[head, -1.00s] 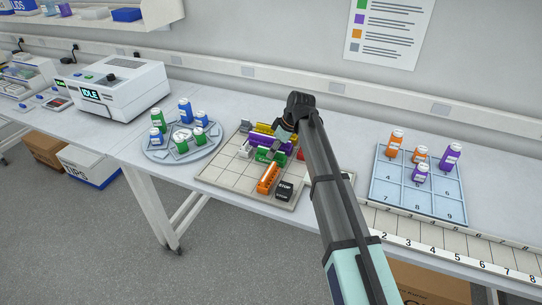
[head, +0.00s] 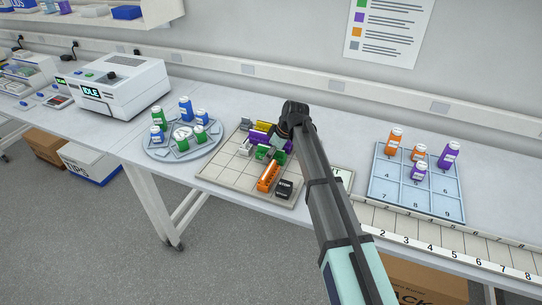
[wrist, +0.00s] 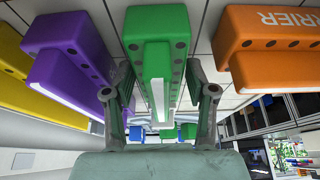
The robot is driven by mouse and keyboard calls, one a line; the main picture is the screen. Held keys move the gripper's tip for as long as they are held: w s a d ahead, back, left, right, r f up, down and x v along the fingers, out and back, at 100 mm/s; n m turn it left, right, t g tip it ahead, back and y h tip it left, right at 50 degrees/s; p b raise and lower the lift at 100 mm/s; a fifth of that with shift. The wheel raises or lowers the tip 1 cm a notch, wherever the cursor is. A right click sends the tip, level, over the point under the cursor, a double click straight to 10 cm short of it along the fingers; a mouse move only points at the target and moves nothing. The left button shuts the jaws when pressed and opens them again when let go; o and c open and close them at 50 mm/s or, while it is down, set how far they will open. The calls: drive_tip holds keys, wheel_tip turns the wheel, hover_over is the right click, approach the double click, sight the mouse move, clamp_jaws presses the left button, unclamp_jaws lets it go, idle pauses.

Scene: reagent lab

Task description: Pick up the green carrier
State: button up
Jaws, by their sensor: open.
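The green carrier (head: 262,154) lies on the gridded tray (head: 222,169) in the head view, partly hidden by my gripper (head: 275,147). In the wrist view the green carrier (wrist: 154,50) is a long block with a row of dark holes and a pale strip, near the picture's middle. My gripper's fingers (wrist: 158,72) are open, one on each side of it. A gap shows on the left; I cannot tell whether the right finger touches it.
A purple carrier (wrist: 72,62) stands left of the green one in the wrist view, with a yellow carrier (wrist: 32,92) beyond. An orange carrier (wrist: 268,45) is close on the right. A round rack of bottles (head: 152,155) and a blue numbered rack (head: 388,190) flank the tray.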

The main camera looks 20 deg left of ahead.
drive_tip(key=shift+f, duration=0.1)
idle(0.3)
drive_tip(key=c, duration=1)
